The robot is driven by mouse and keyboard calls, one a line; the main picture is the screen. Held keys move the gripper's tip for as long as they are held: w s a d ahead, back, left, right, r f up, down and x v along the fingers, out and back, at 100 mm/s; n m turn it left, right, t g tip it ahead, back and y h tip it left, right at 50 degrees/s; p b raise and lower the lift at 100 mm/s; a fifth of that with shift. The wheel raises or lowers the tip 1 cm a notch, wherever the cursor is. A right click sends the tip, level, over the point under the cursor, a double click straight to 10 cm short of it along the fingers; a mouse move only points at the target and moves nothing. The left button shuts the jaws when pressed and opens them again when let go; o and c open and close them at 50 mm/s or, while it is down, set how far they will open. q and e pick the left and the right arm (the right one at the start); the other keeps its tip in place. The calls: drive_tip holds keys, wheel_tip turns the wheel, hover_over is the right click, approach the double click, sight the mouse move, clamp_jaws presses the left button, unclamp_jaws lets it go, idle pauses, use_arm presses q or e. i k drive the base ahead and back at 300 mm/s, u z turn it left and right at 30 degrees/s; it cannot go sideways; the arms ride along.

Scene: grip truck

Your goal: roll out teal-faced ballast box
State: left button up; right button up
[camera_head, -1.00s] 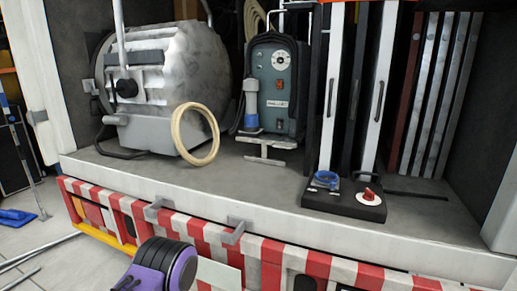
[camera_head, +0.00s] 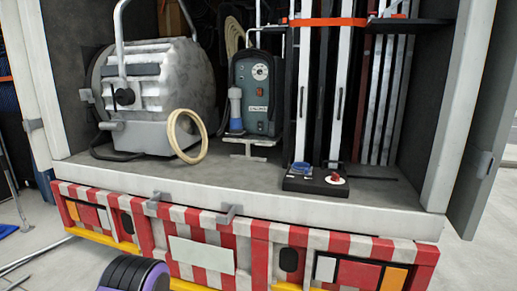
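The teal-faced ballast box (camera_head: 258,88) stands upright on the truck bed in the middle of the head view. Its teal front carries a white dial, small switches and a label. A blue connector (camera_head: 236,107) hangs at its left side, and a grey T-shaped foot or bar (camera_head: 250,143) sticks out in front at its base. A purple and black part of my arm shows at the bottom left edge, well below and in front of the bed. Neither gripper's fingers are in view.
A large grey lamp housing (camera_head: 165,85) stands left of the box, with a cream ring (camera_head: 187,136) leaning before it. Tall white-edged panels and a black base plate (camera_head: 316,181) stand at right. The bed's pale front edge (camera_head: 240,190) tops a red-and-white striped bumper (camera_head: 210,235).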

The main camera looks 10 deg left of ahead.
sight(267, 108)
drive_tip(key=u, duration=0.3)
drive_tip(key=i, duration=0.85)
drive_tip(key=u, duration=0.05)
